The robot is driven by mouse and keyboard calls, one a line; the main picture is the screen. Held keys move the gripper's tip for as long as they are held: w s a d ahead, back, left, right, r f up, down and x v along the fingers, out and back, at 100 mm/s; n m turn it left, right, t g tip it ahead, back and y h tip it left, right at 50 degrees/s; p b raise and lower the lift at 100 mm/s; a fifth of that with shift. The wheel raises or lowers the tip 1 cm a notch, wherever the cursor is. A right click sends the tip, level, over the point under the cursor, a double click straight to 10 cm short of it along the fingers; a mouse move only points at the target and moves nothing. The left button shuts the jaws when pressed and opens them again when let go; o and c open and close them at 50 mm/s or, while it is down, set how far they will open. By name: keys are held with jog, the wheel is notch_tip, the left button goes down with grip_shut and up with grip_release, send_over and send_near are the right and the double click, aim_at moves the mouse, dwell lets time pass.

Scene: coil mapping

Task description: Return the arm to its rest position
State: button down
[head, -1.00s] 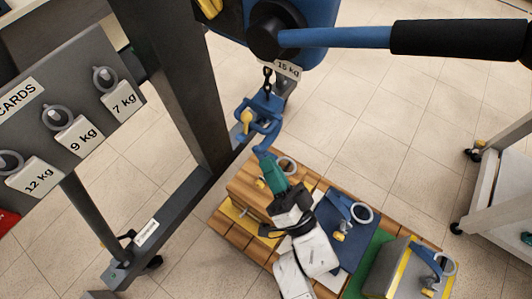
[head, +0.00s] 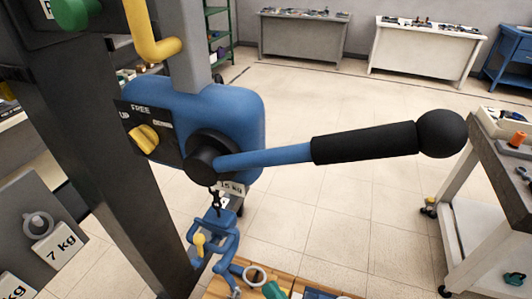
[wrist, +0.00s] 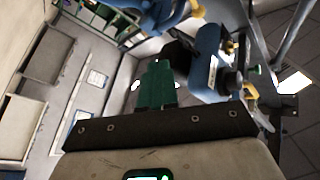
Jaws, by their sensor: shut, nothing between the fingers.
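My gripper shows in the wrist view as green fingers (wrist: 157,70), shut and empty. The rest of my arm is below the frame. The clamp hangs by a short chain under the blue lever box (head: 235,105). Blue parts also show near the fingers in the wrist view. I cannot tell there whether anything touches them.
A long lever with a black grip (head: 365,143) reaches right from the box. A dark post (head: 100,130) stands left, with a weight-card board (head: 25,215) beside it. A wooden tabletop (head: 225,287) lies below. A white cart (head: 465,200) stands right. Open floor lies beyond.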

jog(key=d+f+m+g+h, duration=0.1)
jog(key=d+f+g+h, duration=0.2)
jog(key=d+f+h, duration=0.35)
jog(key=d+f+m+g+h, duration=0.1)
jog(key=d+f+g+h, duration=0.25)
jog(key=d, duration=0.65)
jog(key=s+d+g, duration=0.3)
jog(key=s, duration=0.3)
jog(key=s+d+n+g+h, duration=0.1)
jog(key=s+d+g, duration=0.2)
jog(key=s, duration=0.3)
jog(key=s+d+f+n+g+h, duration=0.1)
jog(key=s+d+g, duration=0.2)
jog(key=s, duration=0.3)
jog(key=shift+w+g, duration=0.1)
jog(key=shift+g, duration=0.15)
